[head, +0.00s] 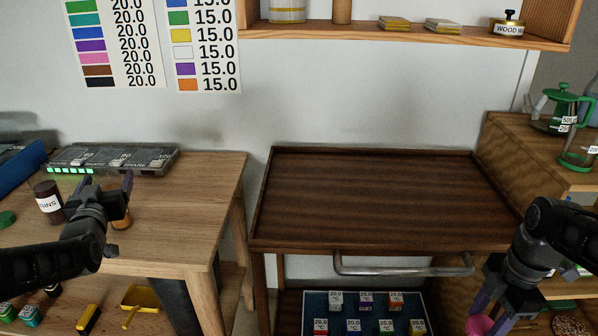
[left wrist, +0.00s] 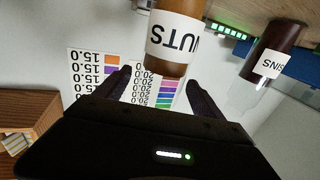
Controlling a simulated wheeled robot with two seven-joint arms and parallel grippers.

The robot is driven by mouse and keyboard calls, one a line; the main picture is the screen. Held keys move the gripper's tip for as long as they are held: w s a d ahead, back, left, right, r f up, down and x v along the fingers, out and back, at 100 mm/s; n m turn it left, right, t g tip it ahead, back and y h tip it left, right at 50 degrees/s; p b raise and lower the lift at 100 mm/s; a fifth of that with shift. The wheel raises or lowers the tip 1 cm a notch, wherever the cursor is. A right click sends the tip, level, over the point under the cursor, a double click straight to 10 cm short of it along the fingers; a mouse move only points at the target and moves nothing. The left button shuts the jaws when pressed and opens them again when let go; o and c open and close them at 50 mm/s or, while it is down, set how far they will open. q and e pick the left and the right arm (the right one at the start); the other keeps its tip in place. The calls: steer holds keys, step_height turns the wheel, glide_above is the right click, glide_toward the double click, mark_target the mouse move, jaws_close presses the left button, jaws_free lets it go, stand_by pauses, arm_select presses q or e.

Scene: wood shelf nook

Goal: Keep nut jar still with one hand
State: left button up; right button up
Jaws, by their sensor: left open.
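The nut jar (head: 121,221) is an orange-brown jar on the left wooden table, partly hidden behind my left gripper (head: 107,183). In the left wrist view the jar (left wrist: 183,66) shows large, with a white label reading "UTS", just beyond my left fingertips (left wrist: 158,82). Those fingers are spread, and I cannot tell whether either touches the jar. My right gripper (head: 491,312) is low at the lower right, near a pink round thing (head: 480,325). I cannot tell whether its fingers hold that thing.
A dark jar (head: 48,203) labelled "SINS" stands left of my left gripper. A grey case (head: 120,158) with green lights lies at the table's back. The dark wooden cart top (head: 380,195) is empty. A green-lidded pot (head: 565,105) stands at the right.

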arm_select(q)
steer(key=shift+w+a, duration=0.15)
steer(key=shift+w, duration=0.15)
stand_by(0.4)
jaws_close()
stand_by(0.6)
steer(key=shift+r, duration=0.1)
